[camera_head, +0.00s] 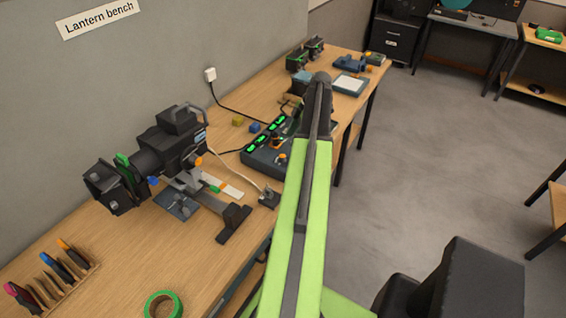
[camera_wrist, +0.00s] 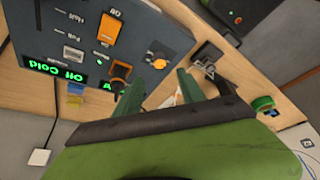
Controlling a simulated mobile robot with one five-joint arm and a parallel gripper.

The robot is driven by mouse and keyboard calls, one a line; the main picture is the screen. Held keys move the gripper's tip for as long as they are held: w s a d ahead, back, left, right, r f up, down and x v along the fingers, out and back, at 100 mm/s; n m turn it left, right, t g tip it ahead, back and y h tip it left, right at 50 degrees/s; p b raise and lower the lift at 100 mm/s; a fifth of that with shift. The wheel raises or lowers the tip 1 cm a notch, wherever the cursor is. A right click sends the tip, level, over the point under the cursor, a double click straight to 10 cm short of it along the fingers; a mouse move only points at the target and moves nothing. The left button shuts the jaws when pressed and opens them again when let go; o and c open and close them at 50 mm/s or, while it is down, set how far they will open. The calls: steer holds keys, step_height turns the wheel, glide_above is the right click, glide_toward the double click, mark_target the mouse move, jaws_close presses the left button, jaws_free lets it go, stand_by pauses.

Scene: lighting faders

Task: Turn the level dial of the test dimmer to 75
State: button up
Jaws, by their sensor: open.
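The test dimmer is likely the dark blue-grey box (camera_head: 262,157) on the bench, left of my arm, with lit green displays along its back; my arm hides its right side. I cannot tell which is the level dial. My gripper (camera_wrist: 159,77) is open, its green fingers apart at the panel's edge. Nothing shows held.
A large black lantern (camera_head: 165,150) stands on the wooden bench (camera_head: 120,235), left of the box. A yellow block (camera_head: 238,121) and a blue block (camera_head: 255,127) lie behind it. Green tape (camera_head: 163,304) lies in front. Open floor (camera_head: 430,170) is to the right.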

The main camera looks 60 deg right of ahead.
mark_target(283, 156)
steer(key=b+x, duration=0.7)
steer(key=x, duration=0.3)
steer(key=shift+s+r, duration=0.1)
steer(key=shift+r, duration=0.1)
steer(key=shift+c, duration=0.4)
jaws_close()
